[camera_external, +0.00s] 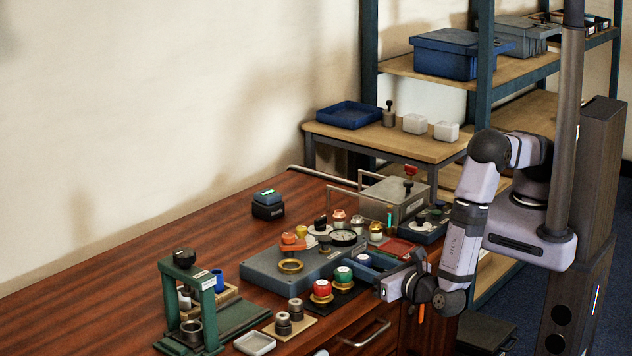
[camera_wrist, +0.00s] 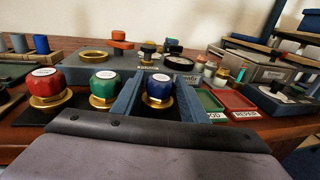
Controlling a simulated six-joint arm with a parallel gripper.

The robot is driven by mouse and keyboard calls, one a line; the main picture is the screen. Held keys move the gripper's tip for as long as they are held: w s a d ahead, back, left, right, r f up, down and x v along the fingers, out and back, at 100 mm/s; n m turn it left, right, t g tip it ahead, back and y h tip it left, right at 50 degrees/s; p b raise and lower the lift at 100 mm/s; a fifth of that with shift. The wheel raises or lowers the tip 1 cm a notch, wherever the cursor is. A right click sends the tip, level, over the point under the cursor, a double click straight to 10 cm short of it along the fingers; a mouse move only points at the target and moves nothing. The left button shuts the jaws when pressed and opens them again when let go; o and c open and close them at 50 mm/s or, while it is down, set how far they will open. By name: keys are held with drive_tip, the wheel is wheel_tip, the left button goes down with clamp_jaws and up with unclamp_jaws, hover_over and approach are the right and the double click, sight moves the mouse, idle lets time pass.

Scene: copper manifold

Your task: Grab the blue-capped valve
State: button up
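The blue-capped valve (camera_wrist: 159,87) has a faceted blue cap with a white top label and a brass base. It stands upright at the right end of a row with a red-capped valve (camera_wrist: 47,86) and a green-capped valve (camera_wrist: 104,86). My gripper (camera_wrist: 158,79) is open, with one blue-grey finger on each side of the blue cap and narrow gaps visible. In the external view, my gripper (camera_external: 378,268) is low at the bench's right front, and the blue cap (camera_external: 364,259) partly shows beside the fingers.
A grey block with a brass ring (camera_external: 290,266) stands behind the valves. Red and green labelled trays (camera_wrist: 233,102) lie right of my fingers. A green press frame (camera_external: 203,300) stands at the left. The bench's far left is clear.

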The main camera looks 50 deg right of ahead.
sight(363, 257)
drive_tip(key=shift+w, duration=0.15)
drive_tip(key=c, duration=0.9)
drive_tip(key=shift+r, duration=0.15)
wheel_tip(363, 257, up, 10)
drive_tip(key=shift+f, duration=0.15)
